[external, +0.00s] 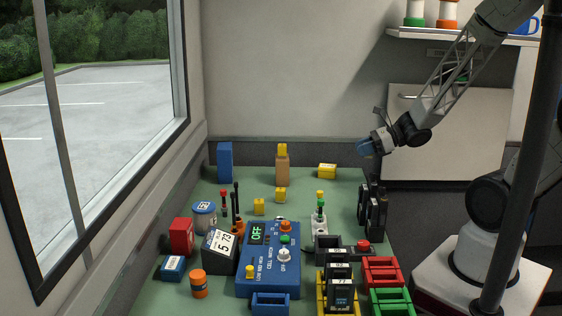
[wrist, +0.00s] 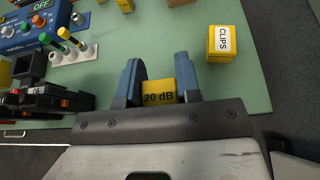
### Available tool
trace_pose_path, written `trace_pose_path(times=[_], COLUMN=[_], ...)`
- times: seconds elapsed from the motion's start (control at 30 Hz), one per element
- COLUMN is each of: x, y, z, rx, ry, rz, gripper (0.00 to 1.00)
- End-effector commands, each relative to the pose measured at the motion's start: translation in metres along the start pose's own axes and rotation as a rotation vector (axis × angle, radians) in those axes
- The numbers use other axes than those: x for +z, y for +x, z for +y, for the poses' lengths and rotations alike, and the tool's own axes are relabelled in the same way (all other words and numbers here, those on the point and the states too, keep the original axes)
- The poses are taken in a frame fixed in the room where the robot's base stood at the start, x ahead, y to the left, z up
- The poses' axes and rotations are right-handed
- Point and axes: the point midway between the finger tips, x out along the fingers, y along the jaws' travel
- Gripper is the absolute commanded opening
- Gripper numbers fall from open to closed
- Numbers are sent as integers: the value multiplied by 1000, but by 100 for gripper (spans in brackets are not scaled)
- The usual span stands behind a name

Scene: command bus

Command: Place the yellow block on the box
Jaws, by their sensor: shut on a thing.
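My gripper (external: 368,148) is raised above the right back edge of the green table, with its blue fingers pointing left. In the wrist view, the blue fingers (wrist: 160,84) are shut on a yellow block (wrist: 158,86) marked "20 dB". In the external view this block cannot be made out. A small yellow box marked "CLIPS" (wrist: 222,42) lies on the table, apart from the gripper; it also shows in the external view (external: 327,170). A tan wooden box (external: 282,170) stands at the back with a yellow piece on top. I cannot tell which box the task names.
A tall blue box (external: 224,161) stands back left. Two small yellow blocks (external: 258,207) (external: 280,194) sit mid-table. A blue control panel (external: 268,262), black holders (external: 372,210) and coloured trays (external: 384,271) crowd the front and right. Bare table surrounds the CLIPS box.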

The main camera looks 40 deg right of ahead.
Motion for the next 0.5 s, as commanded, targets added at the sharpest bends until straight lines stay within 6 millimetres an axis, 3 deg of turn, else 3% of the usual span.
trace_pose_path(times=[0.2, 0.5], x=[-21, -23], y=[9, 10], z=[0, 0], rx=[0, -1], ry=[0, -1], rz=[0, 0], gripper=[8, 8])
